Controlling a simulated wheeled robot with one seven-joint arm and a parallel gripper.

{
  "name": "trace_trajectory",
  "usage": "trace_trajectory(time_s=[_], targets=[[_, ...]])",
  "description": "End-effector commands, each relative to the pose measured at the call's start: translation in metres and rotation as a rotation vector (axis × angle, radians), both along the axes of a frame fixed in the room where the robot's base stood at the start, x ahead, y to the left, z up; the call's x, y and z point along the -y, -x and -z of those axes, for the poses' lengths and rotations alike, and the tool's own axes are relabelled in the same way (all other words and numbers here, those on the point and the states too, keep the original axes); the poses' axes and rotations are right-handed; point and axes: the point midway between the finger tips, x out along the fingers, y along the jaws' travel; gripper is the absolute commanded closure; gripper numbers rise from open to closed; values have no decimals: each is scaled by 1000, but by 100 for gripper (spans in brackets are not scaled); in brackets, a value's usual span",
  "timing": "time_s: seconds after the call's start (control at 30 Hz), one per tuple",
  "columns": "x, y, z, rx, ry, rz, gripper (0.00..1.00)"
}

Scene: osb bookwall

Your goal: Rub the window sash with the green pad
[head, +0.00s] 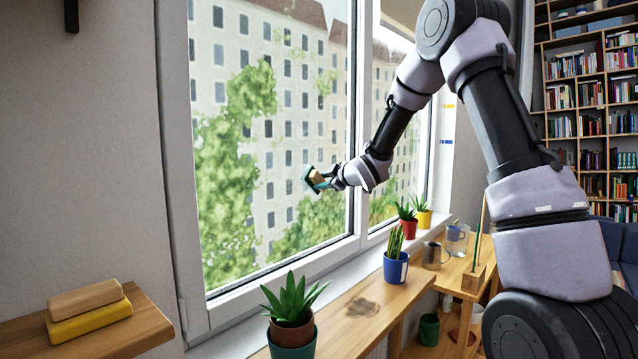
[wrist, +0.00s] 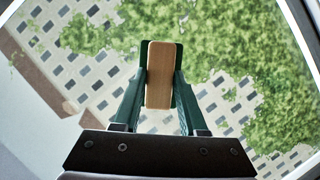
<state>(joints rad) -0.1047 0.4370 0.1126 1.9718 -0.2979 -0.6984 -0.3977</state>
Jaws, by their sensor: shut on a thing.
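The window sash (head: 180,150) has a white frame around a large glass pane, with buildings and trees beyond it. My gripper (head: 328,178) is in front of the glass, towards the right side of this sash. It is shut on the wooden block handle of the green pad (head: 312,181). In the wrist view the tan wooden handle (wrist: 159,75) sits between the two dark green fingers, and the green pad (wrist: 144,49) shows as a dark edge behind it. The pad faces the glass; I cannot tell whether it touches it.
Potted plants stand along the wooden sill, among them a blue pot (head: 395,268) and a dark green pot (head: 292,343). A brown patch (head: 362,307) marks the sill. A wooden shelf (head: 120,335) at left holds a yellow sponge-like block (head: 90,318). A mug (head: 432,256) stands at right.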

Motion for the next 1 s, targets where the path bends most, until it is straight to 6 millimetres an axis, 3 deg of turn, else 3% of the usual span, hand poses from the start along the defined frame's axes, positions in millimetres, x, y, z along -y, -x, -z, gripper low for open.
trace_trajectory(time_s=[0.4,1.0], targets=[[-2,-2,-17,2,0,-1,100],[-28,26,-16,1,0,-3,100]])
